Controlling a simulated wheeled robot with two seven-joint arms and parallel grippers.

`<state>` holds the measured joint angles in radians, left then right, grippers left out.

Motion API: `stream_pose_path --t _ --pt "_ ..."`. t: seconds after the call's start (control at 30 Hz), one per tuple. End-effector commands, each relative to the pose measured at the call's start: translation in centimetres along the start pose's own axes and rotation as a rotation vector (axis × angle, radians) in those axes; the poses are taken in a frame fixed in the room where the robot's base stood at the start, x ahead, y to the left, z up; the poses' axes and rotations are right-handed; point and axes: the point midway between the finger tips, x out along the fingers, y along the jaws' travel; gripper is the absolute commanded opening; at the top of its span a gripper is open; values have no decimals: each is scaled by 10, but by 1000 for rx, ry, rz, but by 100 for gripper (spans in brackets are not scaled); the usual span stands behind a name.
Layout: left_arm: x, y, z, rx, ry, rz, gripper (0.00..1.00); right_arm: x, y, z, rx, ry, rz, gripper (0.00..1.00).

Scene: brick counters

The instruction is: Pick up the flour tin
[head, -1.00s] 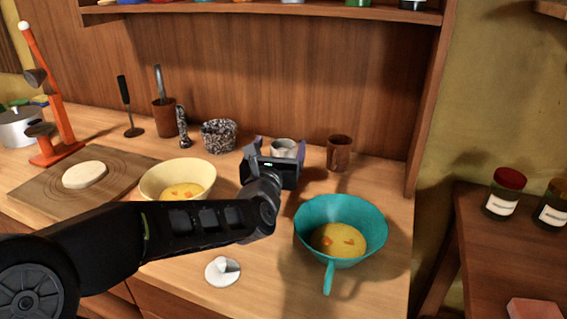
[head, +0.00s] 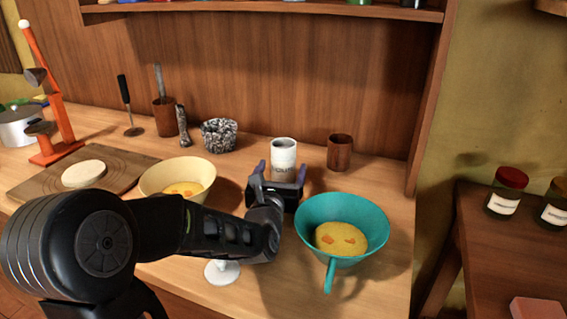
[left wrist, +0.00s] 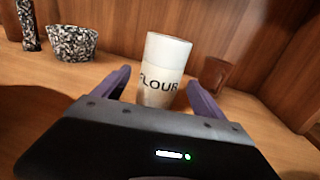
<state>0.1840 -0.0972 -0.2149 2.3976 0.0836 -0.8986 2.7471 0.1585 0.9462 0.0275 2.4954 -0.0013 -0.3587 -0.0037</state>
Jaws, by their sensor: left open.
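The flour tin (head: 284,157) is a white cylinder with dark lettering, upright on the wooden counter near the back panel. In the left wrist view the flour tin (left wrist: 163,70) stands just ahead, its label reading FLOUR. My left gripper (head: 280,172) is open, its two purple fingers on either side of the tin's lower front. In the left wrist view my left gripper (left wrist: 157,88) has one finger left and one finger right of the tin, with gaps showing. Whether the fingertips reach past the tin's middle is hard to tell. My right gripper is not in view.
A brown cup (head: 340,152) stands right of the tin and a speckled bowl (head: 219,136) stands left. A teal bowl (head: 342,205) with a handle is close to the right of my gripper. A cream bowl (head: 150,180) is behind my arm.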

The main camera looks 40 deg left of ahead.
Motion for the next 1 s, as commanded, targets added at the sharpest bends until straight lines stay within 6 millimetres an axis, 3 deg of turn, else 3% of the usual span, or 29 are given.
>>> stream_pose_path --t 0.43,1.0 --pt "55 0 0 1 1 0 81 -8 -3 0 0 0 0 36" --pt "57 0 0 0 0 0 81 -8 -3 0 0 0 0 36"
